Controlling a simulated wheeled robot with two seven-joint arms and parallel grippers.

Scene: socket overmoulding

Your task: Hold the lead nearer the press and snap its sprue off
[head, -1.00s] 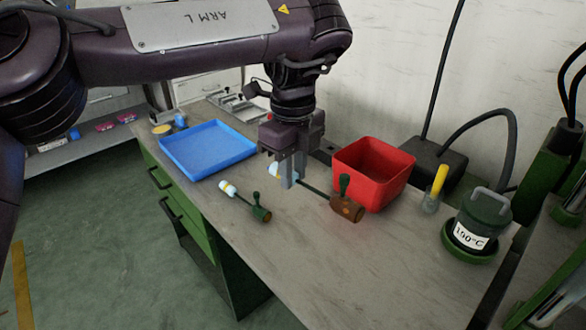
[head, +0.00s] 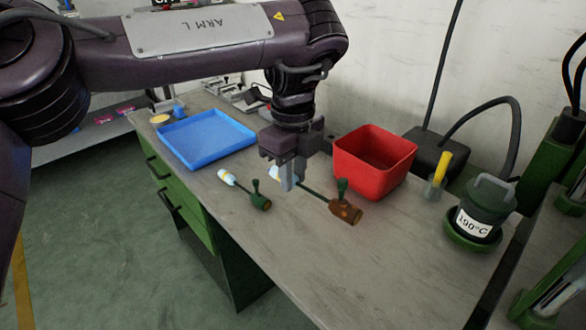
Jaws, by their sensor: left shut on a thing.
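My left gripper (head: 288,186) points down over the bench and is shut on the cable of the lead nearer the press. This lead has a brown moulded end (head: 345,212), right of the fingers, with a dark green sprue (head: 342,188) standing up from it. A pale blue and yellow end shows partly behind the fingers. I cannot tell whether the lead touches the bench. A second lead lies to the left, with a green moulded end (head: 261,203), its own upright green sprue and a pale end (head: 228,177). My right gripper is not in view.
A red bin (head: 372,178) stands just behind the brown end. A blue tray (head: 190,160) lies at the back left. A pot marked 190°C (head: 476,218) and a yellow-handled tool (head: 440,172) stand at the right. The bench front (head: 300,262) is clear.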

